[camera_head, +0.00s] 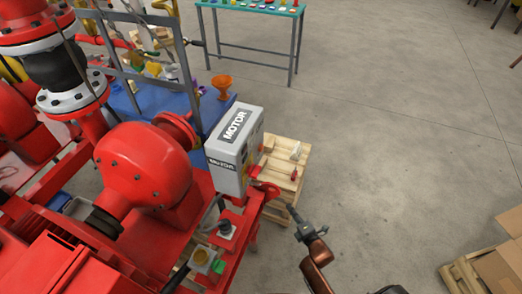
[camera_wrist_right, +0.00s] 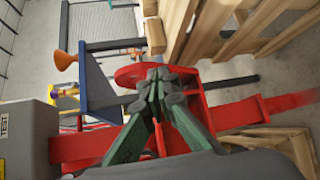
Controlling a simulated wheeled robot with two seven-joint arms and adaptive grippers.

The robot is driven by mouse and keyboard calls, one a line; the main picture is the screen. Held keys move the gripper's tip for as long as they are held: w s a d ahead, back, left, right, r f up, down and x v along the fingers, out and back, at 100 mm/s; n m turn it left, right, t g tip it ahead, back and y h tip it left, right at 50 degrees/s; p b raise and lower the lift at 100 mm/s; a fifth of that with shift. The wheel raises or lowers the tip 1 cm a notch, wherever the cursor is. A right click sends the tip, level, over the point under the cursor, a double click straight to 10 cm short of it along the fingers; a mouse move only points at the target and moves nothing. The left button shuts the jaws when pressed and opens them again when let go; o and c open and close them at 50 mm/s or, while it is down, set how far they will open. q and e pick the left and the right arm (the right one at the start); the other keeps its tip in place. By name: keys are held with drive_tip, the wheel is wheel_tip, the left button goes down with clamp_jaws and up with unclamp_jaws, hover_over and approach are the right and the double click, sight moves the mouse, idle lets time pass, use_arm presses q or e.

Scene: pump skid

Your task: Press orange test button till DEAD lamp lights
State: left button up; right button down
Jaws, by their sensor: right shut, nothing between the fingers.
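A grey box labelled MOTOR (camera_head: 228,165) stands on the red skid, with small red and yellow parts on its right side. Its side also shows at the left edge of the right wrist view (camera_wrist_right: 27,140). I cannot make out the orange test button or the DEAD lamp in either view. My right gripper (camera_head: 291,210) is shut and empty, to the lower right of the box and apart from it. In the right wrist view its fingertips (camera_wrist_right: 160,82) meet in front of a red handwheel (camera_wrist_right: 128,74); contact cannot be told. My left gripper is out of view.
The red handwheel (camera_head: 269,190) sticks out from the skid below the box. A wooden pallet structure (camera_head: 287,160) stands behind it. A red pump (camera_head: 145,165) fills the left. An orange funnel (camera_head: 222,82) stands behind the box.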

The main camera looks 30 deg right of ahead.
sight(261, 148)
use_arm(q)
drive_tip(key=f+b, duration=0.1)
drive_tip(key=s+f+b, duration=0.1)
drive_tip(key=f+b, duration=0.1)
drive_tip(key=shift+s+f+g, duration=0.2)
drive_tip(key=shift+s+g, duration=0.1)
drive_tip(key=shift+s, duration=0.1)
use_arm(e)
wheel_tip(261, 148, up, 34)
drive_tip(key=w+n+t+y, duration=0.2)
drive_tip(key=n+t, duration=0.6)
drive_tip(key=n, duration=0.6)
drive_tip(key=shift+n, duration=0.3)
drive_tip(key=shift+a, duration=0.15)
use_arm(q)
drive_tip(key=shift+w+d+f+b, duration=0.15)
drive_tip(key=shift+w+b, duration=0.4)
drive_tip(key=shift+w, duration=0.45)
use_arm(e)
drive_tip(key=w+a, duration=0.5)
drive_tip(key=w, duration=0.1)
drive_tip(key=shift+w+a, duration=0.3)
drive_tip(key=shift+a, duration=0.05)
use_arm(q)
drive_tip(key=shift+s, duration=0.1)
use_arm(e)
drive_tip(key=shift+f, duration=0.1)
